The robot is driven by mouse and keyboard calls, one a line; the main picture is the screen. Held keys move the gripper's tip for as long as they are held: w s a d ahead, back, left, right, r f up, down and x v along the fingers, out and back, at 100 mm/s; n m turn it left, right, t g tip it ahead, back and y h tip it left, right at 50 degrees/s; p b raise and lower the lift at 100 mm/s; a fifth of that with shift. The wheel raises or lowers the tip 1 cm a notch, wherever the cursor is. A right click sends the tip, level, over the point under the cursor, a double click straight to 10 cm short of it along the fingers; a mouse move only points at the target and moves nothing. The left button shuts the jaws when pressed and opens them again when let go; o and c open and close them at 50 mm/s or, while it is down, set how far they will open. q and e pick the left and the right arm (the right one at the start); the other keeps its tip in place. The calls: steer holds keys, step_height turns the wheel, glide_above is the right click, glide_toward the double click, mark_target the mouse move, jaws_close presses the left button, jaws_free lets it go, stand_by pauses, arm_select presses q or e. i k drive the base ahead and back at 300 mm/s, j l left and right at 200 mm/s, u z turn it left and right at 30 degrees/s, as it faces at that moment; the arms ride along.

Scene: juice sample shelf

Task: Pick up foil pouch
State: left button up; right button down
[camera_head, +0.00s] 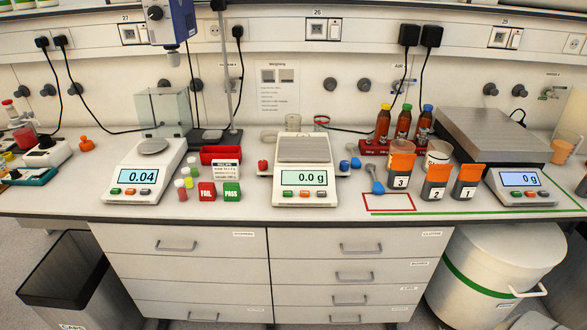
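Three upright packs, orange above and dark grey below with white number labels, stand on the right half of the bench. They are pack 3 (400,171), pack 2 (435,181) and pack 1 (467,181). They look like pouches, but I cannot tell for sure that they are foil. Pack 3 stands behind a red outlined rectangle (388,209) on the bench top; a green line runs in front of packs 2 and 1. Neither of my grippers is in view.
A middle scale (306,186) reads 0.0 g; a left scale (145,178) reads 0.04. A right scale (518,180) stands beside pack 1. Amber bottles (403,122) in a red rack and a white tub (439,153) stand behind the packs. A blue scoop (374,181) lies left of pack 3.

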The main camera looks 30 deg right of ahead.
mark_target(467, 181)
steer(key=k+z, duration=0.1)
steer(key=z, duration=1.95)
